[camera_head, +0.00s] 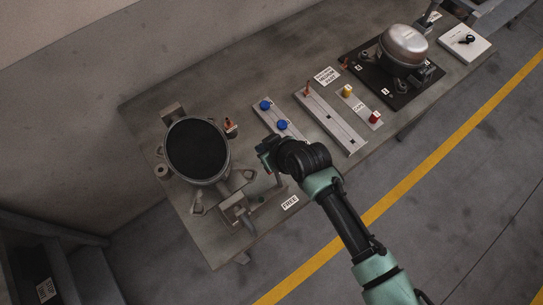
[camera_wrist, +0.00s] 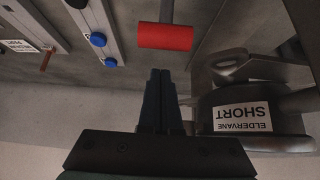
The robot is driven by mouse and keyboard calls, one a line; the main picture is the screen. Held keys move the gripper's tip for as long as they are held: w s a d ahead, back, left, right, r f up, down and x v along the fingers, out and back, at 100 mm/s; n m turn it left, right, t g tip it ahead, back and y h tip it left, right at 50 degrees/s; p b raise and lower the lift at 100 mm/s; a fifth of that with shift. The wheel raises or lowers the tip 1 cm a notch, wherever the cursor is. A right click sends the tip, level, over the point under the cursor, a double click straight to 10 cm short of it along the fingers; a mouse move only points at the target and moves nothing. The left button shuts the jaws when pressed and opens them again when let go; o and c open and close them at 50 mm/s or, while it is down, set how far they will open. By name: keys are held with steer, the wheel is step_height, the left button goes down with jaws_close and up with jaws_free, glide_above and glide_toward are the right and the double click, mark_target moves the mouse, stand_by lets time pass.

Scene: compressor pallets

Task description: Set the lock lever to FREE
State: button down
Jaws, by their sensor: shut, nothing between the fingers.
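In the wrist view a red cylindrical grip (camera_wrist: 165,37) on a grey stem lies just beyond my fingertips; it appears to be the lock lever's handle. My gripper (camera_wrist: 160,72) is shut and empty, with a small gap in the picture between its tips and the red grip. I cannot tell whether they touch. In the head view my gripper (camera_head: 264,152) is over the near part of the bench, and the red grip is hidden or too small to make out. A white FREE label (camera_head: 290,202) lies at the bench's near edge. The lever's setting cannot be read.
A round dark-topped vessel (camera_head: 197,150) stands left of my gripper, with a metal clamp block (camera_head: 235,210) in front. Its label (camera_wrist: 242,116) reads ELDERVANE SHORT. A compressor (camera_head: 403,45) stands at the far right.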

mark_target(278, 177)
steer(key=shift+s+d+f+p, duration=0.15)
steer(key=shift+s+d+p, duration=0.4)
steer(key=shift+s+p, duration=0.15)
steer(key=shift+s+d+f+p, duration=0.15)
steer(key=shift+s+d+p, duration=0.4)
steer(key=shift+s, duration=0.2)
